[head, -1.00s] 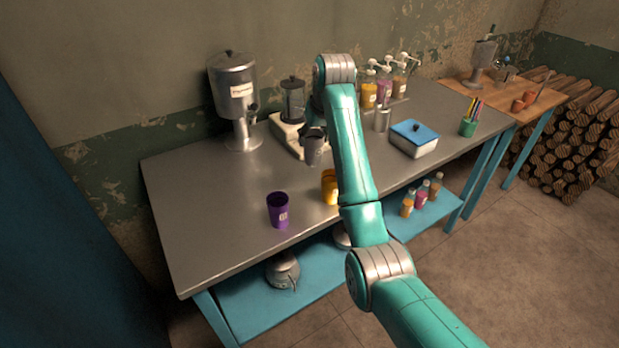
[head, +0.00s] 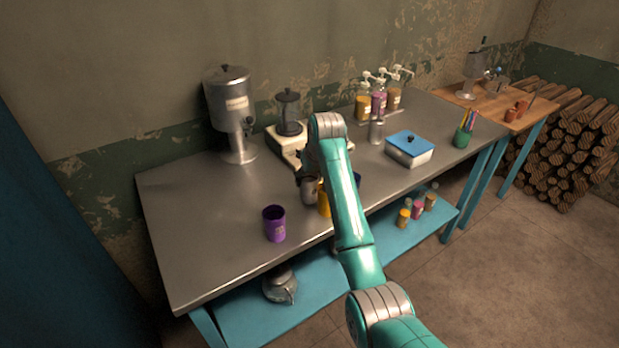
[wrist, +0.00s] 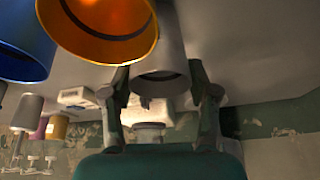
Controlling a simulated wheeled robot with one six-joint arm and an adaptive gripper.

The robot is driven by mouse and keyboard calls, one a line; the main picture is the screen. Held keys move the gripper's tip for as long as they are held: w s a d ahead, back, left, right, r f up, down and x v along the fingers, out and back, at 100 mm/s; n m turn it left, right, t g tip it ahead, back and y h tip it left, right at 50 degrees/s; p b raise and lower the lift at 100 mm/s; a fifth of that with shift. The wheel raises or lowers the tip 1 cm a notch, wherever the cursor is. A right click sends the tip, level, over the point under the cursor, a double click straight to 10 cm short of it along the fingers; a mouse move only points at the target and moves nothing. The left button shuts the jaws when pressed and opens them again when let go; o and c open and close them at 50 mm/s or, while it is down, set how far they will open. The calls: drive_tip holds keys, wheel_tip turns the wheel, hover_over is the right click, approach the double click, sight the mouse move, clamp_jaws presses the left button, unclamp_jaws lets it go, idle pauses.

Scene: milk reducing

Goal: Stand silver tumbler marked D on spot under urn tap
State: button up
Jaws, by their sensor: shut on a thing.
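A silver tumbler (head: 309,191) is held in my gripper (head: 306,176), beside the yellow tumbler (head: 323,203). In the wrist view my gripper (wrist: 161,98) has a finger on each side of the silver tumbler (wrist: 158,52), whose rim faces the camera. No letter on it can be read, and I cannot tell whether it touches the table. A steel urn (head: 229,92) stands at the back left of the steel table (head: 200,225). Its dark tap (head: 249,122) is on its right side. No marked spot under the tap can be made out.
A purple tumbler (head: 274,224) stands near the front edge. The orange-yellow tumbler (wrist: 105,25) and a blue tumbler (wrist: 22,45) are close beside my gripper. A blender-like appliance (head: 289,115) stands right of the urn. The table's left part is clear.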

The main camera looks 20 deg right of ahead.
drive_tip(key=shift+f, duration=0.1)
drive_tip(key=o, duration=1.2)
drive_tip(key=shift+c, duration=0.2)
